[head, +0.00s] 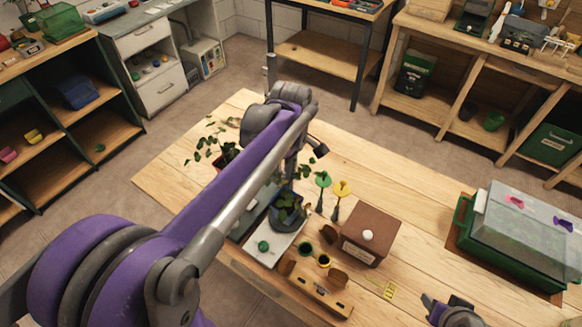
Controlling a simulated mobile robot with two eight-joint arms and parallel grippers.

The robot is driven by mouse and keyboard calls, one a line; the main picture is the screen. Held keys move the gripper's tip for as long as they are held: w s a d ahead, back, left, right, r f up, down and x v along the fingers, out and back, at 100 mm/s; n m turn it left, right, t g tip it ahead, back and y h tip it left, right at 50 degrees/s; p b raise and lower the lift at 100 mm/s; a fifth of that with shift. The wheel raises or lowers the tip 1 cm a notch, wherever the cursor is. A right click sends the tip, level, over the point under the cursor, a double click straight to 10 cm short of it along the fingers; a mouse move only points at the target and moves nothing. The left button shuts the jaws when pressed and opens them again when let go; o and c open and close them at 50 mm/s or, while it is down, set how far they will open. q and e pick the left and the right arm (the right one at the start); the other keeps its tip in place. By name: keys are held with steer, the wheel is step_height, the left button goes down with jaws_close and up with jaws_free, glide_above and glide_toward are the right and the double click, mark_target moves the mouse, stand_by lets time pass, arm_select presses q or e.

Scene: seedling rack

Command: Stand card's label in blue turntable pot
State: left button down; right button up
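A dark blue pot (279,222) with a leafy plant (291,204) stands near the middle of the table, beside a pale tray or board (283,244). Whether a turntable is under it is hard to tell. A green label (323,180) and a yellow label (342,188) stand upright on dark stems to its right. A small yellow card (389,290) lies at the table's front right. My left gripper (291,178) hangs above the blue pot, its fingers mostly hidden by its own arm. My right gripper (430,302) is at the bottom edge, only partly in view.
A brown box (370,225) with a white knob stands right of the labels. Another potted plant (228,152) stands behind my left arm. A green crate (463,228) with a clear cover is at right. The table's back right is clear.

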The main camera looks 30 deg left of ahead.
mark_target(291, 187)
arm_select(q)
steer(key=shift+f+b, duration=1.7)
steer(key=shift+f, duration=1.85)
arm_select(e)
steer(key=shift+s+f, duration=0.35)
steer(key=shift+f, duration=0.55)
steer(key=shift+s+f, duration=0.4)
steer(key=shift+f, duration=0.45)
steer(key=shift+s+f, duration=0.35)
steer(key=shift+f, duration=0.55)
arm_select(q)
steer(key=c, duration=1)
jaws_free()
step_height(291, 187, up, 11)
steer(key=shift+f+p, duration=0.1)
steer(key=shift+p, duration=0.25)
arm_select(e)
steer(key=shift+w+r, duration=0.2)
steer(key=shift+r, duration=0.25)
